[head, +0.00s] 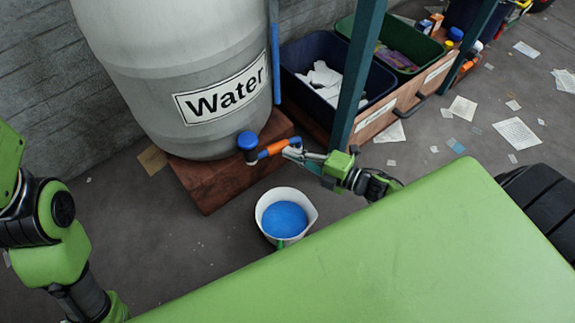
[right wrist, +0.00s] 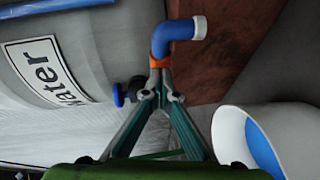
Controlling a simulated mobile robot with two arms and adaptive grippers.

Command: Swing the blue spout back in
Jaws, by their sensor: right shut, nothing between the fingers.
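The blue spout (head: 263,154) with an orange collar (head: 279,147) sticks out low in front of the grey water barrel (head: 160,50). In the right wrist view, the spout (right wrist: 178,31) bends to a white tip, and the orange collar (right wrist: 159,62) is just beyond my fingertips. My right gripper (head: 292,151) is shut and empty, its tips at the collar's end; I cannot tell whether they touch. It also shows in the right wrist view (right wrist: 159,78). A blue knob (right wrist: 119,95) is left of the fingers. My left gripper is out of view.
A white jug (head: 261,203) of blue liquid stands on the floor, below and right of the spout. The barrel rests on a wooden block (head: 207,199). A teal post (head: 356,75) rises behind my right gripper, beside bins (head: 288,60). Papers (head: 517,134) litter the floor.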

